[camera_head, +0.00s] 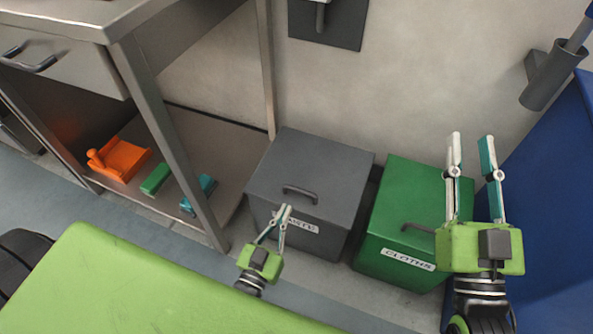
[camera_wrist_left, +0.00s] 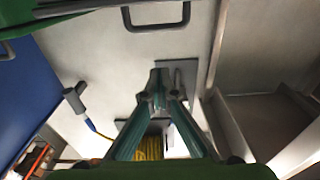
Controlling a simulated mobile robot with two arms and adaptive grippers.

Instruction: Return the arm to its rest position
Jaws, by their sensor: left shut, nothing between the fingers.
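My left gripper (camera_head: 286,209) is shut and empty. In the head view it stands in front of the grey bin (camera_head: 320,165), its closed fingertips overlapping the label on the bin's front. I cannot tell whether it touches the bin. In the left wrist view the teal fingers (camera_wrist_left: 157,80) meet at the tips with nothing between them. My right gripper (camera_head: 471,140) is open and empty, its two fingers pointing up and apart in front of the green bin marked CLOTHS (camera_head: 400,205).
A steel table (camera_head: 130,60) with a drawer stands at the left. An orange item (camera_head: 120,160), a green brush (camera_head: 156,179) and a teal item (camera_head: 198,193) lie on its lower shelf. A blue surface (camera_head: 545,190) is at the right, below a grey wall holder (camera_head: 549,78).

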